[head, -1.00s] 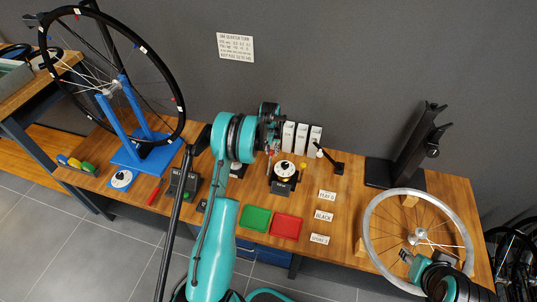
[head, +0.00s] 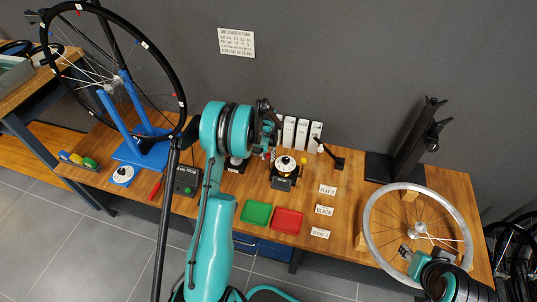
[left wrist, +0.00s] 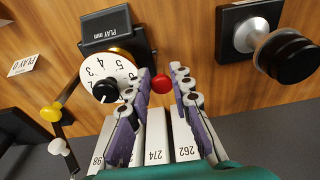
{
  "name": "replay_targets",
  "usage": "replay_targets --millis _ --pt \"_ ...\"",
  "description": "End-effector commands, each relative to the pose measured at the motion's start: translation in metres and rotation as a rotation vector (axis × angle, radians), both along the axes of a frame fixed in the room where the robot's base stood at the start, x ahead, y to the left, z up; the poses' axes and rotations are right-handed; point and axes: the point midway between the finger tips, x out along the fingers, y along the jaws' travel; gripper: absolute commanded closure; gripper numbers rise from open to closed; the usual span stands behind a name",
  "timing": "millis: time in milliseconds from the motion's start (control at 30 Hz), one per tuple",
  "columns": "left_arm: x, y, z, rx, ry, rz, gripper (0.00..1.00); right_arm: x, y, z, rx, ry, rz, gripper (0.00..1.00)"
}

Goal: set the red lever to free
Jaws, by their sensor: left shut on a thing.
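The red lever shows its round red knob (left wrist: 161,84) in the left wrist view, beside the numbered white dial (left wrist: 108,77). My left gripper (left wrist: 161,80) is shut on this knob, with one purple-grey finger on each side. The lever's stem is hidden behind the knob. In the head view my left gripper (head: 270,145) is low over the bench, just left of the dial (head: 285,164), and the arm partly hides this spot. My right gripper (head: 408,256) is at the spoked wheel near its hub; its finger opening is too small to judge.
A yellow knob (left wrist: 50,112) and a white knob (left wrist: 58,147) lie left of the dial. White numbered boxes (left wrist: 184,135) stand close by. A black round knob (left wrist: 288,52) is at right. Green (head: 256,213) and red (head: 287,220) trays lie in front.

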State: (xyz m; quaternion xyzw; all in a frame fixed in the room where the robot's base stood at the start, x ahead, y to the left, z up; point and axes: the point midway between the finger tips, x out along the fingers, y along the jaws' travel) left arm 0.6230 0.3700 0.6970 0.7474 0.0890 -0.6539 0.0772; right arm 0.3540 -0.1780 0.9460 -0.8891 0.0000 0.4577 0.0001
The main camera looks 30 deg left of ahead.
Motion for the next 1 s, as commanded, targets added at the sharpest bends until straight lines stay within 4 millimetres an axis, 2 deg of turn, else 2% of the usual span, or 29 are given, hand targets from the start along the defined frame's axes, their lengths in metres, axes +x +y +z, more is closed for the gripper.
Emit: replay_targets --millis 33,467,500,567,600,867,1000 --pt "-0.005 -0.002 -0.002 -0.004 0.012 0.000 1.00 0.000 0.000 -0.001 0.000 0.000 0.000 0.60" --pt "-0.006 -0.002 -0.002 -0.004 0.012 0.000 1.00 0.000 0.000 -0.001 0.000 0.000 0.000 0.60" --pt "-0.006 -0.002 -0.002 -0.004 0.012 0.000 0.78 0.000 0.000 -0.001 0.000 0.000 0.000 0.60" --pt "-0.006 -0.002 -0.002 -0.004 0.012 0.000 0.62 0.000 0.000 -0.001 0.000 0.000 0.000 0.60" --pt "-0.005 -0.002 -0.002 -0.004 0.011 0.000 0.58 0.000 0.000 -0.001 0.000 0.000 0.000 0.60" --pt "-0.004 -0.001 -0.001 -0.003 0.009 0.000 0.58 0.000 0.000 0.000 0.000 0.000 0.000 0.60" --pt "-0.005 -0.001 0.009 -0.003 0.008 0.000 0.58 0.000 0.000 0.000 0.000 0.000 0.000 0.60"
